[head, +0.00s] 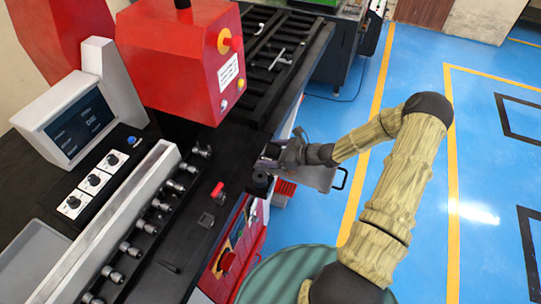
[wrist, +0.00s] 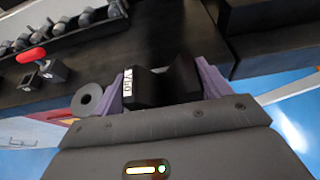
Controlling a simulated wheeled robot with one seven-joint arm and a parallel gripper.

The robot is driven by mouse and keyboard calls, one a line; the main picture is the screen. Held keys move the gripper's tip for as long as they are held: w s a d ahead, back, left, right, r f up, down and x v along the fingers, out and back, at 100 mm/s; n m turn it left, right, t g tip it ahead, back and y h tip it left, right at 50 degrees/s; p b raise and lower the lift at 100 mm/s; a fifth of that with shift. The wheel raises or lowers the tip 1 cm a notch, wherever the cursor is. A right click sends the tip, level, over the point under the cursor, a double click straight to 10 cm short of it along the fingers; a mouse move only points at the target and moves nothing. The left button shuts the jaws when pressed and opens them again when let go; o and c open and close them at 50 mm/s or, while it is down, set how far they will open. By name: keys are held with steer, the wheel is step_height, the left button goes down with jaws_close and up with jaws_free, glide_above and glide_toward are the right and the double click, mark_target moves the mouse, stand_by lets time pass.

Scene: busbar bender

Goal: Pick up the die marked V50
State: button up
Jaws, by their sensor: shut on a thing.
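A black die (wrist: 150,90) with a V-shaped notch is between the lilac fingers of my gripper (wrist: 166,76) in the wrist view. Its white label sits at its left end and appears to read V50, turned sideways. My gripper is shut on this die. In the head view my gripper (head: 270,158) is at the right edge of the black bench, below the red machine head. The die is too small and dark there to make out clearly. I cannot tell whether it touches the bench.
A dark ring-shaped part (wrist: 87,100) lies just left of the die. The red machine head (head: 190,62) stands close behind. Blue floor (head: 495,185) is open at right.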

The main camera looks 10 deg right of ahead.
steer(key=shift+w+r, duration=0.1)
steer(key=shift+r, duration=0.1)
step_height(320, 180, up, 10)
steer(key=b, duration=0.2)
steer(key=shift+f, duration=0.15)
stand_by(0.4)
stand_by(0.5)
